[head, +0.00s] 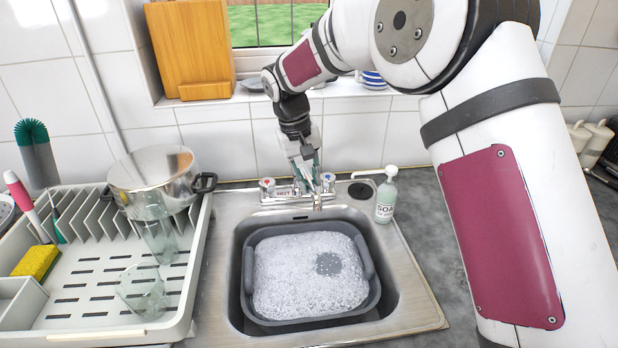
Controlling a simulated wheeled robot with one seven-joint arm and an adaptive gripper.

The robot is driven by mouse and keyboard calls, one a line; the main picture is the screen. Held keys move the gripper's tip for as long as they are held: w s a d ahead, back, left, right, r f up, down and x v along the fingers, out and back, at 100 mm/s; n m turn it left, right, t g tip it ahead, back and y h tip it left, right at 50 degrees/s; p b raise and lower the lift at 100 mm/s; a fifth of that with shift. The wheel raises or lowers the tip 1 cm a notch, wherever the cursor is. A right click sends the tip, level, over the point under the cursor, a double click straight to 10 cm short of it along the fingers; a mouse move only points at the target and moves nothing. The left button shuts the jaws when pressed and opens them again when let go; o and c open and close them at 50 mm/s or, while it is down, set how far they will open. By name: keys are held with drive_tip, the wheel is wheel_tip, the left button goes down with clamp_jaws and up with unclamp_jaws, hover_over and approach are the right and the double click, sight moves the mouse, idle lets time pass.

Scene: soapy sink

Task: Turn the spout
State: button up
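The faucet (296,190) stands at the back of the metal sink, with a red-marked tap on its left and a blue-marked tap on its right. Its spout (317,203) shows in part, pointing forward over the sink's rear edge. My gripper (312,182) reaches down from above, right at the spout, and covers much of it. The fingers are small and overlap the spout in this view, so I cannot tell whether they touch it or are closed on it.
A grey tub (262,318) of suds fills the sink basin (392,290). A soap bottle (386,200) stands close at the right of the faucet. A dish rack (75,315) with a steel pot (150,170) and glasses (142,290) is on the left. The tiled wall is close behind.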

drive_tip(key=o, duration=0.3)
drive_tip(key=shift+o, duration=0.2)
drive_tip(key=shift+r, duration=0.1)
wheel_tip(320, 180, up, 12)
drive_tip(key=a, duration=0.2)
drive_tip(key=shift+s+f, duration=0.2)
drive_tip(key=shift+s, duration=0.2)
